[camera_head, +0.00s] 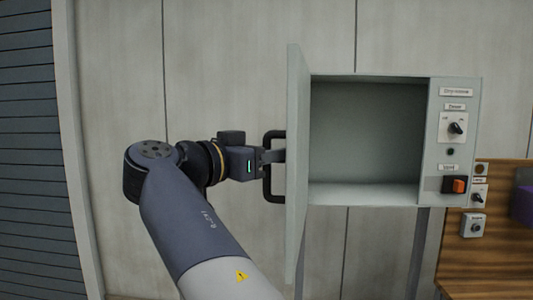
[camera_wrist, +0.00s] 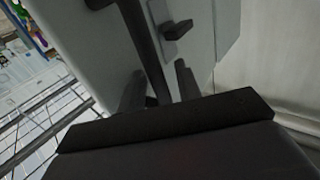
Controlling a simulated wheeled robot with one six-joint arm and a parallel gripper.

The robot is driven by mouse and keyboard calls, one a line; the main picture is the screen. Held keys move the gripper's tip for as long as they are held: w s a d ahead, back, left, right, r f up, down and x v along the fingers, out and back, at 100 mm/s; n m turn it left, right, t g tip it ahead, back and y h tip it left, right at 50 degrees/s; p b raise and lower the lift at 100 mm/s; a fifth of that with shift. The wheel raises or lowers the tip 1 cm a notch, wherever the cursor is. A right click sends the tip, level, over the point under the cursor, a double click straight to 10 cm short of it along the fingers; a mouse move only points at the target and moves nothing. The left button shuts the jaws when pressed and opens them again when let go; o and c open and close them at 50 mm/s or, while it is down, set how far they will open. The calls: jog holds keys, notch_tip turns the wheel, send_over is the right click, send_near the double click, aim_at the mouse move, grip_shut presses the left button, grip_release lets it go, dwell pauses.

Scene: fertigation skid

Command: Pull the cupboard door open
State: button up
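The cupboard door (camera_head: 298,150) stands swung wide open, seen nearly edge-on at the left of the cupboard (camera_head: 370,130), whose inside shows empty. The dark bar handle (camera_head: 267,165) is on the door's left-facing side. My gripper (camera_head: 274,156) is at the middle of the handle. In the wrist view the handle bar (camera_wrist: 148,50) passes between the two fingers (camera_wrist: 160,85) of my gripper, which look shut on it. The exact finger contact is hard to see there. The door's pale face (camera_wrist: 85,45) fills the upper left of that view.
A control panel with a rotary knob (camera_head: 457,128) and an orange switch (camera_head: 458,185) is right of the cupboard opening. A wooden board (camera_head: 490,255) with small controls is further right. A slatted shutter (camera_head: 28,150) is at far left. The wall behind my arm is bare.

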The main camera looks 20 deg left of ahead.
jog(key=v, duration=1.1)
jog(key=shift+b, duration=0.3)
jog(key=shift+w, duration=0.15)
jog(key=x, duration=1)
jog(key=shift+w+d+r+p, duration=0.1)
jog(key=shift+p, duration=0.2)
jog(key=shift+w+d, duration=0.2)
jog(key=shift+w, duration=0.1)
jog(key=shift+s+d, duration=0.1)
